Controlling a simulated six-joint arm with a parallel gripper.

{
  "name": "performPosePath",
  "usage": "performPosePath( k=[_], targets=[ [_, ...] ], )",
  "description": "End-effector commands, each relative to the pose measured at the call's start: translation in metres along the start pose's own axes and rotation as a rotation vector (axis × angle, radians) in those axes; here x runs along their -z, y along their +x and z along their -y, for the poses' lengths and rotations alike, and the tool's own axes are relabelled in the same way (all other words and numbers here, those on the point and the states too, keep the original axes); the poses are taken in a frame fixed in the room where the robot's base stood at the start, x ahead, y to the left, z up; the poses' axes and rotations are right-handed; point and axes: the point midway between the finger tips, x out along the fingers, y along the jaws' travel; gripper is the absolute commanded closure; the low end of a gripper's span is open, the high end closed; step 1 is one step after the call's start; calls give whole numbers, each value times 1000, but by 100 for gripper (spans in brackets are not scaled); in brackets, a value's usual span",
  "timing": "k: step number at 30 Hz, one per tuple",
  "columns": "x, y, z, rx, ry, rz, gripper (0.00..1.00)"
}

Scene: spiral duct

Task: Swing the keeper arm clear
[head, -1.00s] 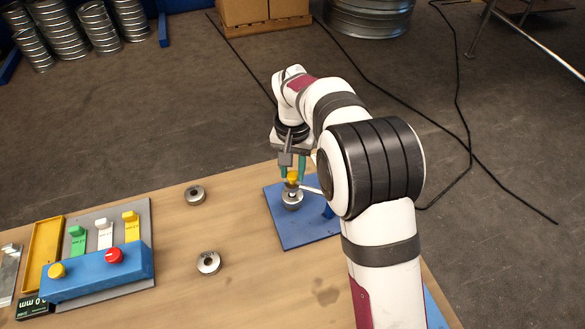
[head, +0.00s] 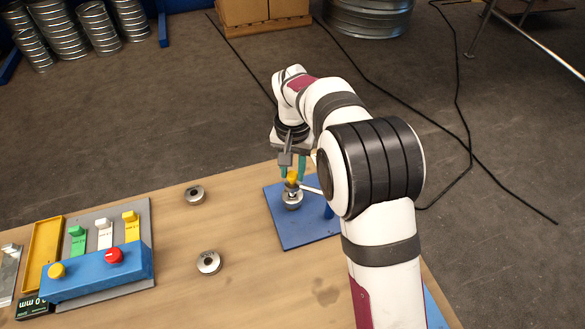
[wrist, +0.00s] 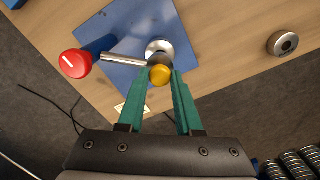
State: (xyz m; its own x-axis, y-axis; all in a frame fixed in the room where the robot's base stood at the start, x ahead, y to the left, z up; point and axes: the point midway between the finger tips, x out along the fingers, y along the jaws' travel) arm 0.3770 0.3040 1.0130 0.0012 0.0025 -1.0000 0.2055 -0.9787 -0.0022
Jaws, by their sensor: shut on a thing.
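The keeper arm (wrist: 123,60) is a silver rod. It runs from a red cap with a white mark (wrist: 75,63) to a yellow knob (wrist: 159,75) at its other end. In the head view the rod (head: 311,190) reaches from the blue post (head: 328,211) to the yellow knob (head: 292,176). A metal ring (wrist: 158,47) sits on the blue plate (wrist: 130,20), with the knob end of the keeper arm over it. My gripper (wrist: 160,78) is shut on the yellow knob, one green finger on each side. In the head view my gripper (head: 292,178) points down above the plate, and my arm hides the plate's right part.
Two loose metal rings (head: 195,195) (head: 208,262) lie left of the plate on the wooden table (head: 170,225). Further left are a blue button box (head: 90,275), a grey board with coloured blocks and a yellow tray (head: 46,250).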

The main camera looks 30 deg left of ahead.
Motion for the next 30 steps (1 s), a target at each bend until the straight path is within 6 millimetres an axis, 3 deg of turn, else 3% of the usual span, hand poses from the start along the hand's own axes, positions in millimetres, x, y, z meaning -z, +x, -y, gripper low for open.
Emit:
performPosePath(
  k=[11, 30],
  targets=[
    [17, -1, -3, -1, 160, -1, 100],
    [66, -1, -36, -1, 761, -2, 100]
  ],
)
